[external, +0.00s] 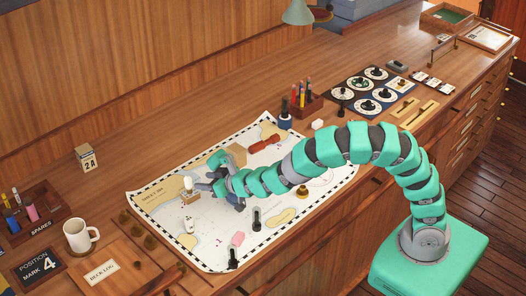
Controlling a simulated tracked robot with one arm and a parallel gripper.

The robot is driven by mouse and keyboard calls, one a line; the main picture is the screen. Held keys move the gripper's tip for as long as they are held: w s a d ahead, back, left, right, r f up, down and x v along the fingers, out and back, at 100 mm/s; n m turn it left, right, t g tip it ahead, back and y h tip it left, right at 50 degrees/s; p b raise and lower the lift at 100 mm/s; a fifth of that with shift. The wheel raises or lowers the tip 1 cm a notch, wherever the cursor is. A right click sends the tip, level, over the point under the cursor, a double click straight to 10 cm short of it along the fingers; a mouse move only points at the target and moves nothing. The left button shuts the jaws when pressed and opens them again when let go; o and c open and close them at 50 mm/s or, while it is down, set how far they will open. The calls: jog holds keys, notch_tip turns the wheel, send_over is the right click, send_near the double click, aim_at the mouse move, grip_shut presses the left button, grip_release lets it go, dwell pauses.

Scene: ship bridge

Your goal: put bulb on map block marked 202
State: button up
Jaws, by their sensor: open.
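A small white bulb (187,182) stands at the left part of the chart, seemingly on a pale block (191,196); any marking on that block is too small to read. My gripper (207,175) is open just right of the bulb, low over the chart. I cannot tell whether a finger touches the bulb. A wooden block (87,158) with a dark-printed label stands off the chart on the left counter; I cannot read its label surely. No number 202 is clearly legible.
The chart (150,232) holds a red item (263,143), a pink block (237,239), a white piece (188,225) and dark weights. A mug (80,236) and spares tray (35,215) stand left; a pen holder (306,103) and dial panel (372,92) lie beyond my arm.

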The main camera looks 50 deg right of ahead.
jog(key=d+r, duration=0.5)
jog(key=r, duration=0.5)
jog(key=d+r+m+t, duration=0.1)
jog(key=d+r, duration=0.3)
jog(key=r, duration=0.5)
jog(key=d+r, duration=0.5)
jog(key=r, duration=0.5)
jog(key=s+d+r+h, duration=0.1)
jog(key=s+d+r, duration=0.8)
jog(key=d+r, duration=0.1)
jog(key=s+d+r+m+t+h, duration=0.1)
jog(key=s+d+r+h, duration=0.1)
jog(key=s+d+r, duration=0.7)
notch_tip(320, 180, up, 4)
jog(key=shift+d+r+m, duration=0.1)
jog(key=shift+d+m, duration=0.2)
jog(key=shift+d, duration=0.8)
notch_tip(320, 180, down, 6)
jog(key=b, duration=0.5)
jog(key=shift+b, duration=0.4)
